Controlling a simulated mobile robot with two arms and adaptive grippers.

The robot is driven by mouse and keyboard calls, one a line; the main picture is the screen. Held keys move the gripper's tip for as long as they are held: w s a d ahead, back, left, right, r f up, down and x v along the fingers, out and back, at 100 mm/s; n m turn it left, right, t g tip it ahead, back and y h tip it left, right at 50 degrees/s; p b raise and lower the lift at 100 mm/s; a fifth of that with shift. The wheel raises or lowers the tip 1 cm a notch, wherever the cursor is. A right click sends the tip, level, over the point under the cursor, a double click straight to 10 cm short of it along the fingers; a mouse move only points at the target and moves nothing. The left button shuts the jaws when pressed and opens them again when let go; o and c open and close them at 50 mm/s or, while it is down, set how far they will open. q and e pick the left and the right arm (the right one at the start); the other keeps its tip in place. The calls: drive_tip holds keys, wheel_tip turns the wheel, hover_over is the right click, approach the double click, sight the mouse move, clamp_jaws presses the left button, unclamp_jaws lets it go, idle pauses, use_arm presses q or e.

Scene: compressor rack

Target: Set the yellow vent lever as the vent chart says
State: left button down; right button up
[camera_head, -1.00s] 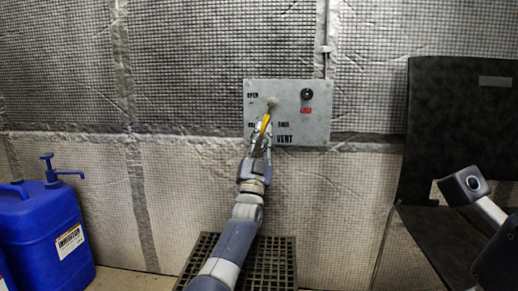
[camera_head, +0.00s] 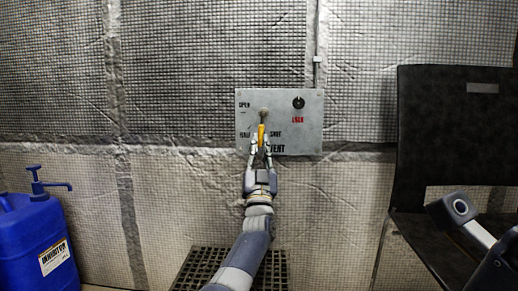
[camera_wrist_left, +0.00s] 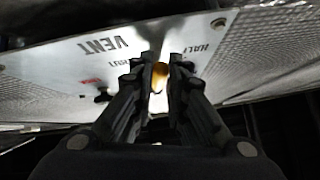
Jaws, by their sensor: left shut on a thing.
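The vent panel (camera_head: 298,137) is a grey metal plate on the quilted wall in the head view. It bears the words OPEN at upper left, HALF at lower left, SHUT at lower right and VENT below. The yellow vent lever (camera_head: 261,131) hangs from its pivot near the panel's top middle and points almost straight down, between HALF and SHUT. My left gripper (camera_head: 260,148) is shut on the lever's lower end. In the left wrist view the yellow lever (camera_wrist_left: 160,72) shows between the fingers (camera_wrist_left: 158,85). No vent chart can be made out. My right gripper is not seen clearly.
A black knob (camera_head: 298,103) with a red label below sits at the panel's right. A blue jug (camera_head: 38,245) with a pump stands at left. A dark grate (camera_head: 205,268) lies on the floor. A black chair-like rack (camera_head: 450,130) stands at right.

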use_arm(q)
drive_tip(key=shift+d+f, duration=0.1)
drive_tip(key=shift+f, duration=0.05)
drive_tip(key=c, duration=1.6)
unclamp_jaws()
wheel_tip(320, 180, up, 10)
drive_tip(key=shift+r, duration=0.1)
